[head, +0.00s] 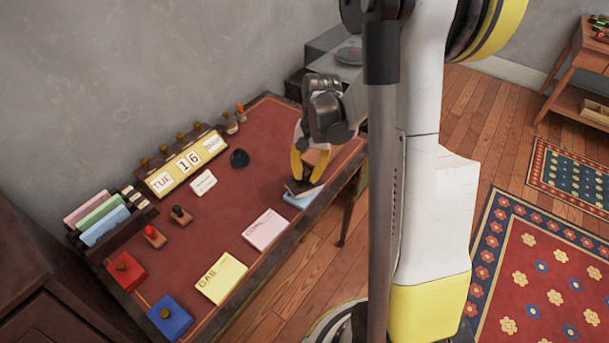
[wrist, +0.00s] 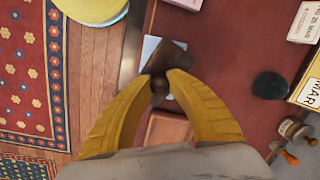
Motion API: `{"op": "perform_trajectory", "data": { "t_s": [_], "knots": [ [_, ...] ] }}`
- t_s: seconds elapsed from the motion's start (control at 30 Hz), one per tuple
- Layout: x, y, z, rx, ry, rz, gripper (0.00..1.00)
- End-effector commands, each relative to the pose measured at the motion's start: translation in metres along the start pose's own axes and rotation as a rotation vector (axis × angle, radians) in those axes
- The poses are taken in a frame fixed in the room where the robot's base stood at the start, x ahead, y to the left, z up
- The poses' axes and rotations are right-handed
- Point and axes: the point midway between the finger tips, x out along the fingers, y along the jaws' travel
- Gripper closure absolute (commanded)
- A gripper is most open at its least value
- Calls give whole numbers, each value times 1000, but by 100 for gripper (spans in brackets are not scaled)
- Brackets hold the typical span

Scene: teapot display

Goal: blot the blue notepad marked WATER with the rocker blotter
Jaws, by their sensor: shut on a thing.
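My gripper (head: 308,180) is shut on the knob of the dark brown rocker blotter (head: 299,187), near the right end of the desk. In the wrist view, the yellow fingers (wrist: 160,83) close on the round knob, with the blotter's body (wrist: 172,56) beyond it. The blue notepad (head: 299,202) lies flat under the blotter, near the desk's front edge. It also shows in the wrist view as a pale strip (wrist: 149,49) beside the blotter. The blotter covers much of the pad, and I cannot read its marking. I cannot tell whether the two touch.
A pink notepad (head: 265,230) and a yellow notepad (head: 221,277) lie along the front edge. A dark round object (head: 239,158), stamps (head: 180,214) and a date display (head: 187,162) stand behind. Red (head: 126,270) and blue (head: 170,317) boxes are at left.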

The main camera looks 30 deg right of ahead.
Motion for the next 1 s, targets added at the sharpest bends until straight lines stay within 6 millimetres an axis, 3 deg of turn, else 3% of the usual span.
{"op": "perform_trajectory", "data": {
  "t_s": [0.47, 1.0],
  "knots": [
    [-1, 2, -2, -2, -39, -41, 100],
    [3, -7, 6, -2, 108, 105, 100]
  ]
}}
